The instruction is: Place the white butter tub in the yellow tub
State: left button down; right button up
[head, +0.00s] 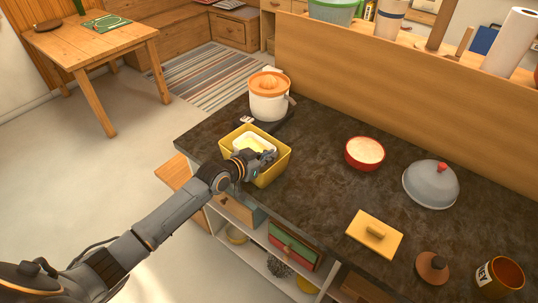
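The yellow tub (272,177) is a rectangular open container on the dark countertop, left of the middle in the head view. A white tub (248,141), which looks like the butter tub, shows within the yellow tub's rim, toward its back left. I cannot tell whether it rests on the bottom. My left gripper (266,158) is over the yellow tub, close to the front right of the white tub. Its fingers are small and dark, and whether they touch or grip the white tub is unclear. My arm hides the yellow tub's front left part. My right gripper is out of view.
A white pot with an orange lid (268,97) stands just behind the yellow tub. A red bowl (364,153), a grey dome (430,184), a yellow lid (374,234), a brown lid (432,267) and a brown jar (499,274) stand to the right. Bare counter lies between.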

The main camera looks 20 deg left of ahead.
pick_arm(q)
jog(key=shift+f+b, duration=0.4)
jog(key=shift+f, duration=0.15)
jog(key=c, duration=1.8)
grip_release()
jog(key=shift+r, duration=0.2)
jog(key=shift+r+p, duration=0.5)
jog(key=shift+p, duration=0.1)
jog(key=b+v, duration=0.2)
jog(key=v, duration=1)
